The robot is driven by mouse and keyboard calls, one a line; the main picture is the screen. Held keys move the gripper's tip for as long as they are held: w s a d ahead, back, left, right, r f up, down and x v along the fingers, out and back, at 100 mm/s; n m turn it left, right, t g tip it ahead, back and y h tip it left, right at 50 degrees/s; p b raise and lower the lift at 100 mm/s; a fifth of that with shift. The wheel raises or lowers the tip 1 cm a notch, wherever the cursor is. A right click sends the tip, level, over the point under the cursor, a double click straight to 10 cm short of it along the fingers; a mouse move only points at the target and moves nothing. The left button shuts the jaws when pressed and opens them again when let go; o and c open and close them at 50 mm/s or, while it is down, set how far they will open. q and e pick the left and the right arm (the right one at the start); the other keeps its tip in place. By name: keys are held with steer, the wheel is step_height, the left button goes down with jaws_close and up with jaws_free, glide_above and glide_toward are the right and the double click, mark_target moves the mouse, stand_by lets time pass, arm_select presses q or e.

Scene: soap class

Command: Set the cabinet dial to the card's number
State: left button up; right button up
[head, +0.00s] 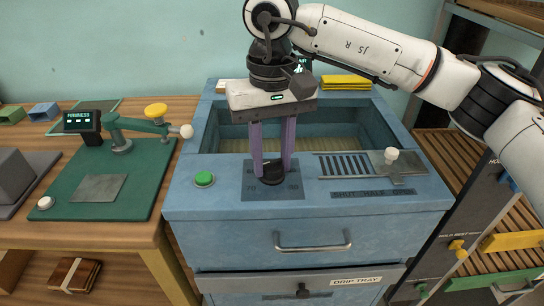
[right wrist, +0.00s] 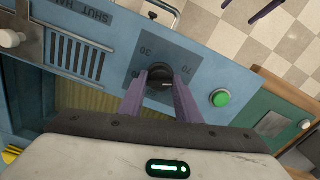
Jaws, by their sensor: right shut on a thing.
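The blue cabinet (head: 330,225) stands in the middle of the head view. The dial, a black knob (right wrist: 158,82), sits on a dark marked plate (head: 258,191) on its top. The plate shows 30 and 70 in the right wrist view; other marks are partly hidden by the fingers. A small pale mark shows on the knob, but its exact setting is hard to read. My right gripper (head: 271,172) points down, its purple fingers shut on the knob from both sides. My left gripper (right wrist: 244,12) shows only in part, its purple fingers apart, beyond the cabinet's front. No number card is readable.
A green button (head: 204,179) is left of the dial. A vent slider with a white knob (head: 391,155) is at right. Behind the dial is an open basin (head: 390,125). A green mat with a firmness tester (head: 122,145) lies on the left table. A drawer handle (head: 312,245) juts forward.

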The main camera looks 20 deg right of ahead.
steer(key=m, duration=0.6)
steer(key=shift+b, duration=0.3)
steer(key=m, duration=0.5)
steer(key=shift+m, duration=0.3)
steer(key=m, duration=0.6)
steer(key=shift+r+b, duration=0.1)
steer(key=shift+b, duration=0.25)
steer(key=m, duration=0.5)
steer(key=shift+m, duration=0.4)
steer(key=m, duration=0.6)
steer(key=shift+b, duration=0.3)
steer(key=m, duration=0.5)
steer(key=shift+m, duration=0.4)
steer(key=m, duration=0.5)
steer(key=shift+b, duration=0.3)
steer(key=m, duration=0.6)
